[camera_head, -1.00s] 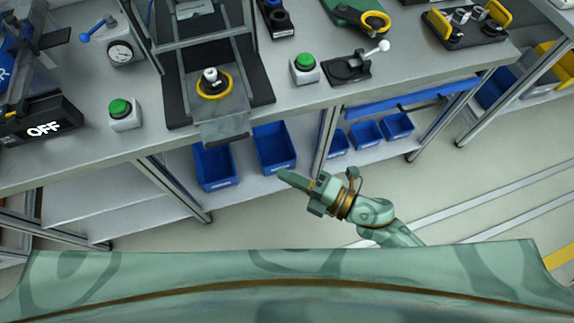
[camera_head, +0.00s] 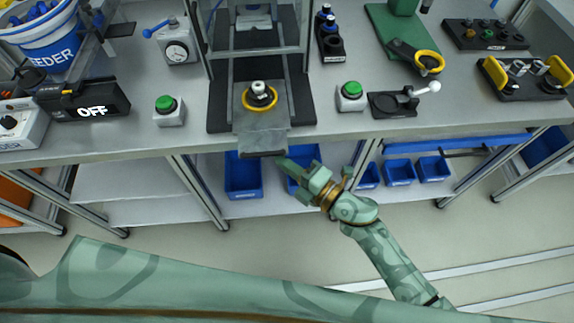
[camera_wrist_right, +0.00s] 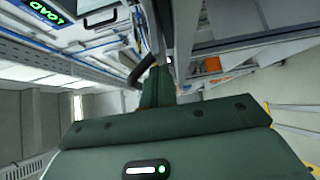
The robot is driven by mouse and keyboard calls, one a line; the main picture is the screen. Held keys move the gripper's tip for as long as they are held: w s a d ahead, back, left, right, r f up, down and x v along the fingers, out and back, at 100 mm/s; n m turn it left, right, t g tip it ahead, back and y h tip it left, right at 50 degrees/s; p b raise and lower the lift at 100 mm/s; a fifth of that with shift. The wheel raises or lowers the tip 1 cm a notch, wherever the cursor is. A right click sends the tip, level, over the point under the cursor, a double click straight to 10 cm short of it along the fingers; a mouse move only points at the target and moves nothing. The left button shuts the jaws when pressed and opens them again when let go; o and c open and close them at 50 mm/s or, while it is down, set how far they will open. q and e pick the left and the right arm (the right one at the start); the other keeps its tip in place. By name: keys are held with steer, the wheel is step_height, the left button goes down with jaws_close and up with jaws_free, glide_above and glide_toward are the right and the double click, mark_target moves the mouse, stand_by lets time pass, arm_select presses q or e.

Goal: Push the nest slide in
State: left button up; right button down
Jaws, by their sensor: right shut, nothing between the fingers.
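The nest slide (camera_head: 262,138) is a grey plate that sticks out past the bench's front edge, with a dark lip at its front end. On it sits a nest with a yellow ring (camera_head: 259,97) and a pale part in the middle. My right gripper (camera_head: 284,162) is shut and empty, just below and right of the slide's front lip; I cannot tell whether it touches. In the right wrist view my shut fingers (camera_wrist_right: 157,88) point away from the camera, close to a dark curved piece. My left gripper is not in view.
Green push buttons (camera_head: 168,109) and (camera_head: 351,95) flank the black base of the press frame. A lever fixture (camera_head: 394,103) stands at right. Blue bins (camera_head: 243,175) sit on the shelf under the bench. An OFF display (camera_head: 93,108) is at left.

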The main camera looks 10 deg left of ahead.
mark_target(284, 146)
steer(key=w, duration=0.1)
steer(key=w+a+b, duration=0.1)
steer(key=w, duration=0.3)
steer(key=shift+a, duration=0.25)
steer(key=shift+s, duration=0.15)
steer(key=shift+d, duration=0.1)
